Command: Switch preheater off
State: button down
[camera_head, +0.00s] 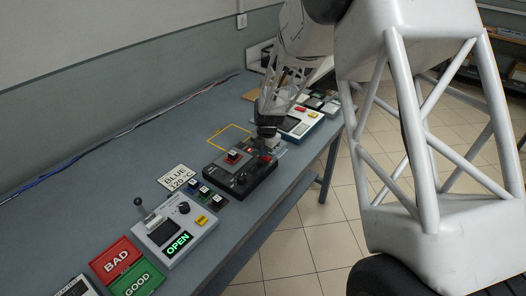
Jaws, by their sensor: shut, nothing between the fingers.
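A black box (240,178) with a red-topped part, a dark knob and a small red item at its far end sits on the bench. It may be the preheater, but no label is readable. My gripper (271,147) is at the far right end of this box, low over it. It is small and partly hidden by my own arm, with nothing visible in it. I cannot tell whether it touches the box or the switch. A white card (179,178) reading "BLUE 120 °C" lies to the left of the box.
Small dark blocks (205,191) lie between the card and the box. A grey device (178,228) with a lever and green "OPEN" display stands nearer. Red "BAD" (116,257) and green "GOOD" (138,279) bins are at the front. A white device (301,124) stands behind my gripper.

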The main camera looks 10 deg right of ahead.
jog(key=shift+s+d+r, duration=0.1)
jog(key=shift+s+d, duration=0.3)
jog(key=shift+s, duration=0.1)
jog(key=shift+r, duration=0.1)
notch_tip(320, 180, up, 14)
jog(key=s+d, duration=0.1)
jog(key=shift+d, duration=0.15)
dwell(0.7)
jog(key=shift+s, duration=0.15)
